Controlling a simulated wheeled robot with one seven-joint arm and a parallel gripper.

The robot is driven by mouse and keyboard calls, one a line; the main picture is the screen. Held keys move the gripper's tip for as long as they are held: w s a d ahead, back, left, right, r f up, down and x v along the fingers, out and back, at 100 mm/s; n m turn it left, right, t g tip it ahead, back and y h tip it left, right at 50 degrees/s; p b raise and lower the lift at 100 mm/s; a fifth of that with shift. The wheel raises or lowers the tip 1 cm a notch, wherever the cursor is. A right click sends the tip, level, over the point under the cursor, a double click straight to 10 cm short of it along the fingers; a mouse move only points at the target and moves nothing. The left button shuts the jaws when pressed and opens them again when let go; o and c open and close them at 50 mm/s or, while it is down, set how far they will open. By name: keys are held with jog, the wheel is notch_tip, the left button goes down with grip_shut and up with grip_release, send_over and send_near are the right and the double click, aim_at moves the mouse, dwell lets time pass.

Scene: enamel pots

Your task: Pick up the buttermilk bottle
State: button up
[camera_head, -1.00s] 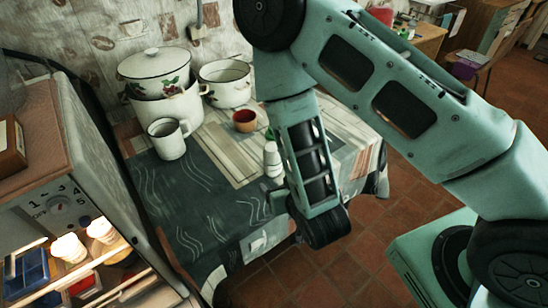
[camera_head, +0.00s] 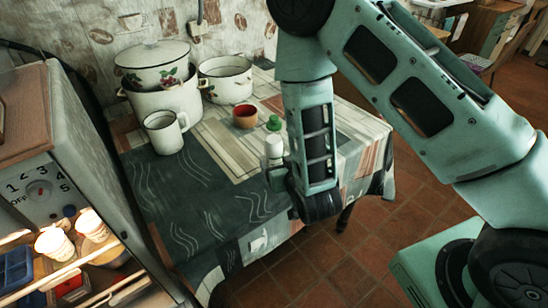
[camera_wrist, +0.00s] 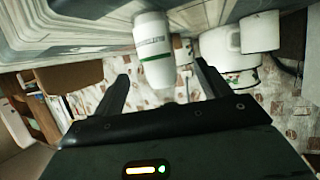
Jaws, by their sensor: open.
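The buttermilk bottle (camera_head: 274,148) is white and stands upright on the cloth-covered table, close beside my wrist in the head view. In the wrist view, which is upside down, the bottle (camera_wrist: 154,48) shows lettering and a green band. My gripper (camera_wrist: 163,72) is open and empty there, one finger to each side of the bottle in the picture. How deep the bottle lies between the fingers I cannot tell. In the head view my arm hides most of the gripper.
A reddish-brown bowl (camera_head: 245,116), white mug (camera_head: 163,133), lidded pot (camera_head: 153,64) and open pot (camera_head: 226,82) stand farther back. The table's front left (camera_head: 190,205) is clear. A lit cabinet (camera_head: 35,190) stands at left.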

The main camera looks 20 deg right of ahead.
aim_at(277, 157)
jog(key=x, duration=0.3)
jog(key=shift+w, duration=0.1)
jog(key=shift+p+x, duration=0.9)
jog(key=shift+x, duration=1.8)
jog(key=shift+d+f, duration=0.15)
jog(key=shift+d, duration=0.05)
grip_shut()
